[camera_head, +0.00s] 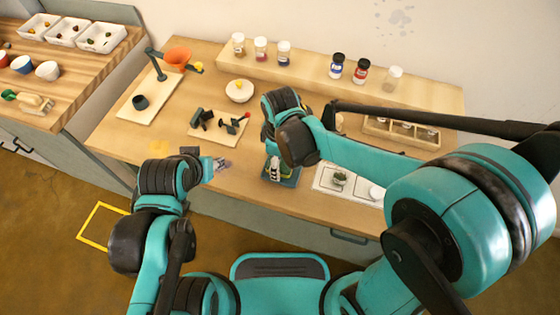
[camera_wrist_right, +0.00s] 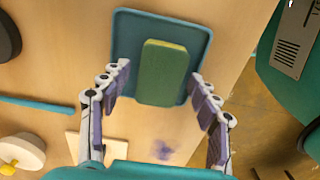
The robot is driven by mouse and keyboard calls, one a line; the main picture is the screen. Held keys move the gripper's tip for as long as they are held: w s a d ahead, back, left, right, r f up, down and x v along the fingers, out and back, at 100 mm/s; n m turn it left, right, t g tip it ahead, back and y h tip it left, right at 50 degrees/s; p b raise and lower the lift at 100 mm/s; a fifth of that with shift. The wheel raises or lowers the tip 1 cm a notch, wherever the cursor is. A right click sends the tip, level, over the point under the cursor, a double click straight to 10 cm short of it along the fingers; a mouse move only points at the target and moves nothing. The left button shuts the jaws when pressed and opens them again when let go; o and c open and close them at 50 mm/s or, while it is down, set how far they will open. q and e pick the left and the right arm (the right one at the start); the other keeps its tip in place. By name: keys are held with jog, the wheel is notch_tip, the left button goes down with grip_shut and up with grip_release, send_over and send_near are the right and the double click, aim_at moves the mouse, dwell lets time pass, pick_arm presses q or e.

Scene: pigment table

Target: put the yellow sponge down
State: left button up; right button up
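The sponge (camera_wrist_right: 163,72) shows in the right wrist view as a block with a green face and yellowish edges. It lies on a blue tray (camera_wrist_right: 126,45), which also shows in the head view (camera_head: 291,182). My right gripper (camera_wrist_right: 158,80) is open, its fingers spread on either side of the sponge's near end with gaps to both sides. In the head view my right gripper (camera_head: 274,170) is over the tray and my arm hides the sponge. My left gripper (camera_head: 212,166) is low over the table's front left; its fingers are too small to read.
A purple stain (camera_wrist_right: 163,150) marks the wood beside the tray. A white board with jars (camera_head: 340,178) lies right of the tray. A tool board (camera_head: 218,126) and a white bowl (camera_head: 239,91) stand behind. Several jars line the back shelf.

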notch_tip(320, 180, up, 12)
jog(key=p, duration=0.5)
jog(key=s+d+r+m+t, duration=0.1)
jog(key=s+d+m+t, duration=0.1)
jog(key=d+m, duration=0.5)
jog(key=s+d+r+m+t, duration=0.1)
jog(key=s+d+m+t, duration=0.2)
jog(key=d, duration=0.7)
jog(key=m+t, duration=0.2)
jog(key=m, duration=0.2)
jog(key=shift+d+r, duration=0.2)
jog(key=shift+d, duration=0.15)
jog(key=shift+s+f+b, duration=0.1)
jog(key=shift+f+b, duration=0.15)
jog(key=shift+b, duration=0.1)
